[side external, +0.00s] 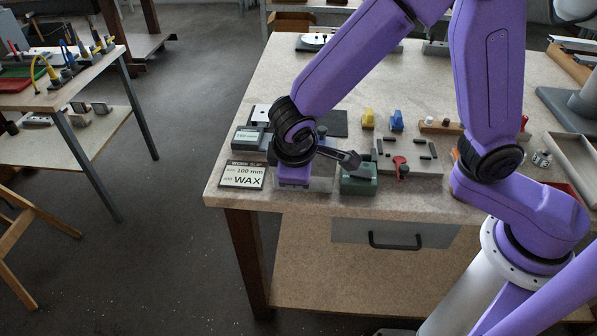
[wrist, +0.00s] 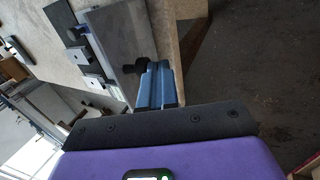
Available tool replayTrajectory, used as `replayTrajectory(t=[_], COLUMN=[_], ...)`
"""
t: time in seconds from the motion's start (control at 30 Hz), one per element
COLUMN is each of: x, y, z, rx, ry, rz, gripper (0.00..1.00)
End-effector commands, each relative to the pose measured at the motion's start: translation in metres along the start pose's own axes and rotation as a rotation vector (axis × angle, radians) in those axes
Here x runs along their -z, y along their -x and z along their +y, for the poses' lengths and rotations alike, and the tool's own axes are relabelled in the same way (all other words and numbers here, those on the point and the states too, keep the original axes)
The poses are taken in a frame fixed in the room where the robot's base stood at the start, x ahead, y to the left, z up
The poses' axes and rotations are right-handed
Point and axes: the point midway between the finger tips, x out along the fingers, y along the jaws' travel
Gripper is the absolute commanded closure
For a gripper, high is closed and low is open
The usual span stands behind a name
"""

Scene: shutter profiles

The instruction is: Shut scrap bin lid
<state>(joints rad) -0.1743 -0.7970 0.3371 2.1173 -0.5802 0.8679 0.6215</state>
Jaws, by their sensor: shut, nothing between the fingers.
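My gripper (wrist: 153,70) shows in the wrist view as blue-grey fingers held together in front of the black palm, with nothing between them. A grey panel (wrist: 118,28) and a small dark part lie just beside the fingertips; I cannot tell whether they touch. In the side external view, my purple hand is low over the bench's front left part, and its fingertips cannot be made out. A green box (side external: 358,184) with a dark top stands just right of the hand. No bin is clearly labelled, and I cannot tell for certain which part is the scrap bin lid.
A "100 mm WAX" work slip (side external: 243,175) lies at the bench's (side external: 225,150) front left corner. A fixture plate with a red part (side external: 401,163), a yellow piece (side external: 368,118) and a blue piece (side external: 396,121) are to the right. A grey drawer (side external: 345,231) hangs below.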

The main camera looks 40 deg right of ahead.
Motion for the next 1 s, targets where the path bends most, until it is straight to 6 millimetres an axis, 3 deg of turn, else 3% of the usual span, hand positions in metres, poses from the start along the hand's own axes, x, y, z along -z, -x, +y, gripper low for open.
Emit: replayTrajectory(t=[0.67,1.0], x=[0.0,0.001], y=[0.004,0.004], z=[0.018,0.048], rx=[0.14,0.392], ry=[-0.005,-0.013], rz=[-0.001,-0.004], gripper=[1.0,1.0])
